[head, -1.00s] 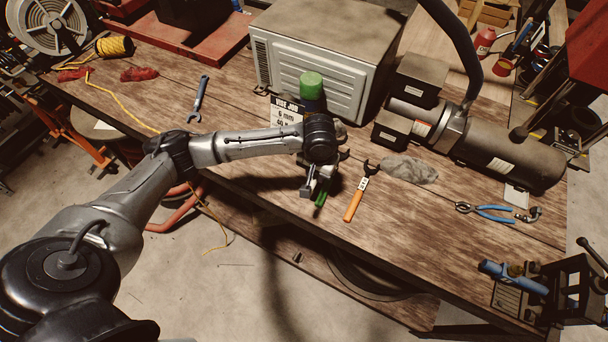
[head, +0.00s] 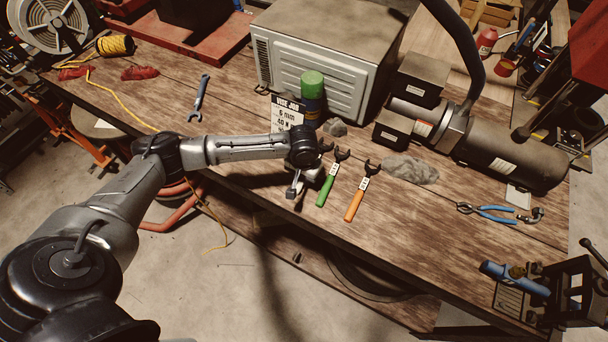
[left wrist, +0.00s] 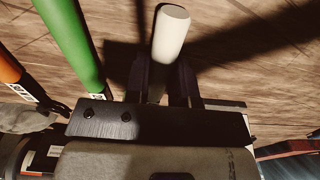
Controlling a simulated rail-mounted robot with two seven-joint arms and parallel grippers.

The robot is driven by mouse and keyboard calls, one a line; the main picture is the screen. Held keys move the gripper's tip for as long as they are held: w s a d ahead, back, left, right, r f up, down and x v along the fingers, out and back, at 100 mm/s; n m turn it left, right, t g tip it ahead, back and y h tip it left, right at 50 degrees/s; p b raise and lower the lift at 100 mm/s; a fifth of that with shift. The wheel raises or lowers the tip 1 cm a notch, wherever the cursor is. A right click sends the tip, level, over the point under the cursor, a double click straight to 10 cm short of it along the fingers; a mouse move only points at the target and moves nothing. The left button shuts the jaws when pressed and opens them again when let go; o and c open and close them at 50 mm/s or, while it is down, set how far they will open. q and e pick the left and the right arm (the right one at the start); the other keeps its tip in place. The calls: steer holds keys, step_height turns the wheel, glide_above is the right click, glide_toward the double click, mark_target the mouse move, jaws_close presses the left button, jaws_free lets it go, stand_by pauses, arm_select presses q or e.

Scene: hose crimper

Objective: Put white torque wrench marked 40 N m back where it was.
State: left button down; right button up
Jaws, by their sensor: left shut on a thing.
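The white torque wrench shows in the left wrist view as a pale round-ended handle (left wrist: 170,35) between the dark fingers of my left gripper (left wrist: 168,85). The gripper is shut on it. Its 40 N m marking is not readable here. In the head view my left gripper (head: 297,188) is over the front part of the bench, just left of a green-handled wrench (head: 325,190), and the white wrench is mostly hidden by it. An orange-handled wrench (head: 354,206) lies to the right of the green one. My right gripper is not in view.
A job card (head: 286,112) and a green-capped can (head: 312,95) stand behind my gripper. A grey rag (head: 410,170) lies right of the wrenches. A blue wrench (head: 199,98) lies at the left. Pliers (head: 488,211) lie at the right.

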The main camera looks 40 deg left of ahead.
arm_select(q)
steer(key=c, duration=1)
jaws_free()
steer(key=shift+f, duration=0.1)
steer(key=shift+o, duration=0.2)
